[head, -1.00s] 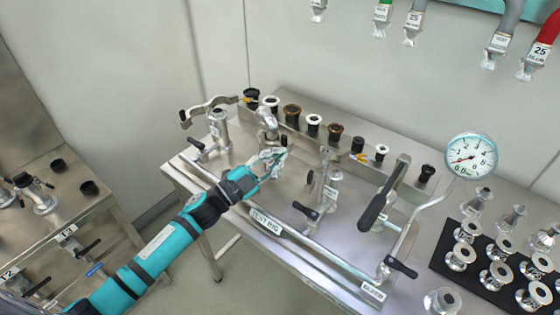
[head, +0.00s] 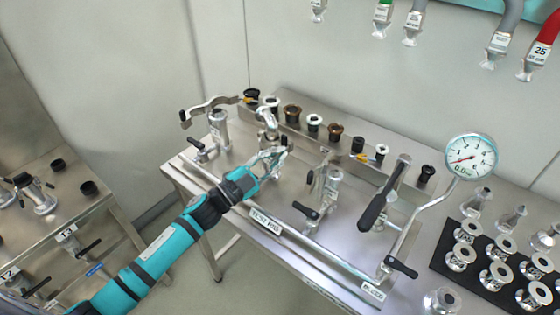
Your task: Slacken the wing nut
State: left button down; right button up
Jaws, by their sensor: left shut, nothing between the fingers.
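My left gripper (head: 272,158) is shut and empty, over the steel test rig bench (head: 235,178). Its fingertips are just in front of and below a metal fitting (head: 267,122) with a clamp near the back of the bench. A small dark part (head: 284,141) shows right at the fingertips. I cannot make out the wing nut clearly; it is small or hidden by the fingers. Whether the fingers touch the clamp cannot be told. My right gripper is not in view.
A fitting with an open clamp (head: 210,108) stands to the left. A row of caps (head: 335,132) runs along the back. Right of the gripper stand a valve (head: 325,190), a long dark-handled lever (head: 376,208) and a pressure gauge (head: 471,157). A black mat (head: 452,262) holds several flanged fittings.

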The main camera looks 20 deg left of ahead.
pick_arm(q)
jog(key=shift+w+a+n+t+y, duration=0.15)
jog(key=shift+n+t+y, duration=0.1)
jog(key=shift+n, duration=0.65)
jog(key=shift+s+a+n+t+y, duration=0.15)
jog(key=shift+n+t+y, duration=0.15)
jog(key=shift+n, duration=0.6)
jog(key=shift+w+a+n+t+y, duration=0.15)
jog(key=shift+n+t+y, duration=0.1)
jog(key=shift+n, duration=0.65)
dwell(1.8)
jog(key=shift+w+a+n+t+y+p, duration=0.15)
jog(key=shift+n+t+y, duration=0.15)
jog(key=shift+n, duration=0.6)
jog(key=shift+s+a+n+t+y+p, duration=0.1)
jog(key=shift+n+t+y, duration=0.25)
jog(key=shift+n, duration=0.55)
jog(key=shift+w+a+n+t+y+p, duration=0.15)
jog(key=shift+n+y, duration=0.3)
jog(key=shift+n, duration=0.45)
dwell(0.8)
